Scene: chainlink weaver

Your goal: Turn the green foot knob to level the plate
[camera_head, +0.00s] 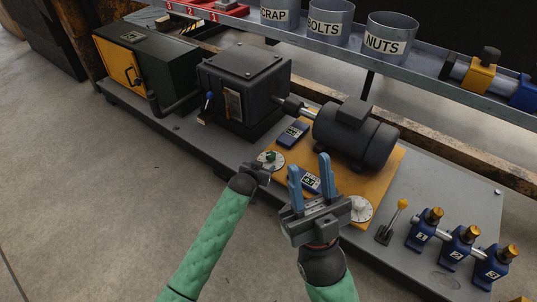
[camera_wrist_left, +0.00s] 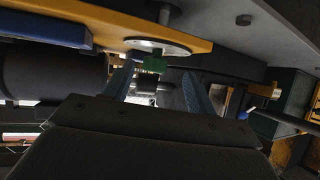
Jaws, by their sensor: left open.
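The orange plate (camera_head: 389,176) carries a dark motor (camera_head: 355,137). The green foot knob (camera_head: 271,156) sits at a pale round dial (camera_head: 263,160) on the plate's left corner. In the left wrist view the green knob (camera_wrist_left: 154,64) is under the plate edge (camera_wrist_left: 95,32), below a metal disc (camera_wrist_left: 150,46). My left gripper (camera_head: 258,172) is at this corner. In the wrist view its open fingers (camera_wrist_left: 159,82) stand on either side of the knob, with gaps visible. My right gripper (camera_head: 309,168) is open and empty, its blue fingers above the plate's front edge.
Two blue gauges (camera_head: 293,133) with small displays lie on the plate, one partly behind my right gripper. A second white dial (camera_head: 361,209) is at the front corner. A yellow-knobbed lever (camera_head: 393,220) and blue numbered blocks (camera_head: 422,230) stand right. A black gearbox (camera_head: 243,90) stands behind.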

